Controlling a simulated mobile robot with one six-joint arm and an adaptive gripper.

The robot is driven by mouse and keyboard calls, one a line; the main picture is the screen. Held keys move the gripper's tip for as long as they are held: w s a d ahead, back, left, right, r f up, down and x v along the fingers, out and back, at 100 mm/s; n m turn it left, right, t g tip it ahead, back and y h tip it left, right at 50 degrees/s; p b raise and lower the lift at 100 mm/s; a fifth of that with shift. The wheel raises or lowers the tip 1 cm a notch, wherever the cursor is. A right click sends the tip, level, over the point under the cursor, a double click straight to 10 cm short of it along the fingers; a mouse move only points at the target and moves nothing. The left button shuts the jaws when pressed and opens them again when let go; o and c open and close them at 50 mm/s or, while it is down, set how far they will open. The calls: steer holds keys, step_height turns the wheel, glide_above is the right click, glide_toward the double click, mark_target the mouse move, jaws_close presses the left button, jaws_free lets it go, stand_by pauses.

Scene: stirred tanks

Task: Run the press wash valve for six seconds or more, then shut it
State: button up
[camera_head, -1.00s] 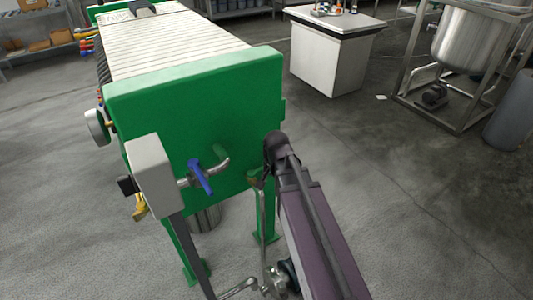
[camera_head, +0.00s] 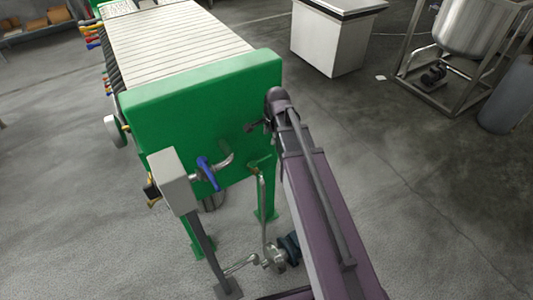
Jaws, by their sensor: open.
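The blue valve handle (camera_head: 208,173) sits on a bent metal pipe at the front of the green filter press (camera_head: 190,112). The handle hangs steeply down, slanting slightly to the right. I cannot tell from this view whether the valve passes water. My gripper (camera_head: 250,127) is small and dark at the end of my purple arm, in front of the right part of the green plate. It is open, apart from the handle, above and to the right of it. Nothing shows in it.
A grey box (camera_head: 173,181) on a post stands just left of the handle. A pump with pipes (camera_head: 274,258) is on the floor below. A white cabinet (camera_head: 329,42) and a steel tank (camera_head: 468,28) stand behind on the right. Open floor lies between.

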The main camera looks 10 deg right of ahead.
mark_target(266, 157)
steer(key=shift+f, duration=0.2)
steer(key=w+f+b, duration=0.1)
steer(key=f+b, duration=0.7)
steer(key=b, duration=0.1)
steer(key=w+f+b, duration=0.1)
steer(key=f+b, duration=0.3)
steer(key=f, duration=0.1)
steer(key=shift+w+a, duration=0.3)
steer(key=shift+a, duration=0.1)
stand_by(0.4)
steer(key=shift+f+b, duration=0.1)
steer(key=shift+b, duration=0.2)
jaws_close()
